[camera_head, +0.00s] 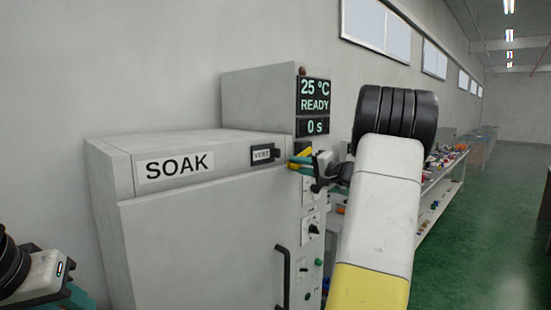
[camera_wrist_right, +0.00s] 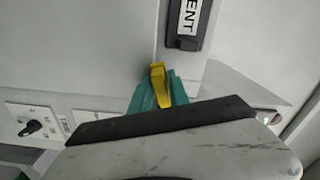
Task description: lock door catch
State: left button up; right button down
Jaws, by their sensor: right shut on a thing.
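The oven-like cabinet marked SOAK (camera_head: 175,166) stands in front of me, its door shut as far as I can see. A yellow catch lever (camera_head: 303,152) sits at the upper right edge of the front. My right gripper (camera_head: 296,163) is at this lever. In the right wrist view the yellow lever (camera_wrist_right: 158,84) lies between the teal fingertips (camera_wrist_right: 157,92), which are shut on it. The fingers and wrist hide the lever's base. My left gripper (camera_head: 62,290) shows only partly at the lower left, away from the cabinet; its jaws are not clear.
A VENT slider (camera_head: 264,155) sits just left of the lever. A black door handle (camera_head: 282,278) is below. Knobs and buttons line the right panel (camera_head: 312,228) under a display reading 25 °C READY, 0 s (camera_head: 313,100). A cluttered bench (camera_head: 440,190) stands behind my right arm.

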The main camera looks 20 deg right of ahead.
jog(key=shift+w+d+f+n, duration=0.1)
jog(key=shift+d+f+n, duration=0.2)
jog(key=shift+f+n, duration=0.4)
jog(key=shift+w+d+f+n, duration=0.15)
jog(key=shift+d+f+n, duration=0.25)
jog(key=shift+n, duration=0.35)
jog(key=shift+w+d+f+n, duration=0.1)
jog(key=shift+d+f+n, duration=0.1)
jog(key=shift+f+n, duration=0.5)
jog(key=c, duration=1.4)
grip_release()
jog(key=shift+o, duration=0.2)
jog(key=v, duration=0.7)
jog(key=shift+s+d, duration=0.15)
jog(key=shift+s, duration=0.2)
